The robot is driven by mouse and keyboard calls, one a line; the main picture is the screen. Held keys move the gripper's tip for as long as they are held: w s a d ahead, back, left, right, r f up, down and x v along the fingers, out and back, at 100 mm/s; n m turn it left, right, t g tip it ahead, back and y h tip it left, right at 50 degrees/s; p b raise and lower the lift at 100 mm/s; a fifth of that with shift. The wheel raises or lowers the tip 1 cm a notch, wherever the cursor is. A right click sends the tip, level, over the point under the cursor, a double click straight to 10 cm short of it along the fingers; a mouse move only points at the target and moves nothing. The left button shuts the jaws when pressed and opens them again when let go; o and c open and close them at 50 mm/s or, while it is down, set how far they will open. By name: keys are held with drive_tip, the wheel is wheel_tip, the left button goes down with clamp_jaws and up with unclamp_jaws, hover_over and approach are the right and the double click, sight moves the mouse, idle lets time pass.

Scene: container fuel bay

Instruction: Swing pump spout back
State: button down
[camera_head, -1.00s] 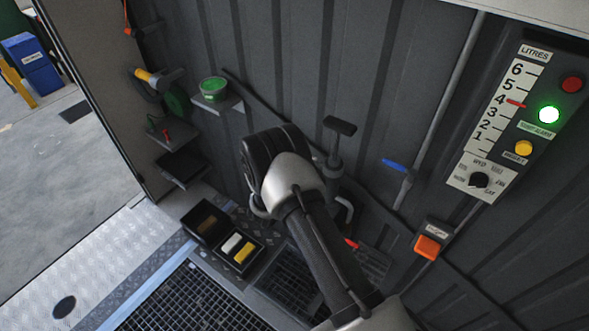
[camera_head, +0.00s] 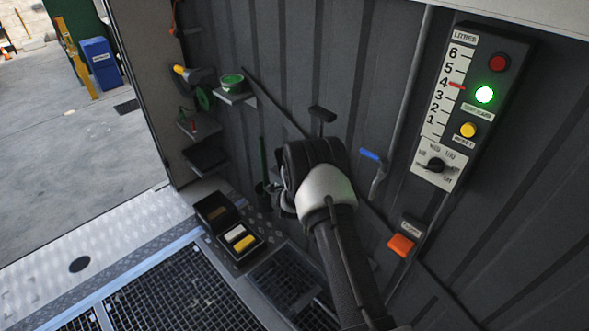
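The hand pump shows by its dark T-shaped handle (camera_head: 322,113), which stands upright near the corrugated wall at the middle. My wrist and forearm cover most of the pump body, and I cannot make out its spout. My gripper (camera_head: 282,198) is in front of the pump, at the left of my dark wrist. Only a small grey part of it shows. Its fingertips are hidden, so I cannot tell whether it touches the spout or is open or shut.
A blue-handled valve (camera_head: 370,155) and an orange switch (camera_head: 401,245) are on the wall to the right, below a gauge panel (camera_head: 475,100) with a lit green lamp. An open black box (camera_head: 238,255) sits left of my arm. Floor grates (camera_head: 180,300) lie in front.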

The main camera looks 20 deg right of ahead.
idle(0.3)
drive_tip(key=c, duration=1.5)
unclamp_jaws()
drive_tip(key=shift+s, duration=0.1)
drive_tip(key=v, duration=1.2)
drive_tip(key=shift+d, duration=0.2)
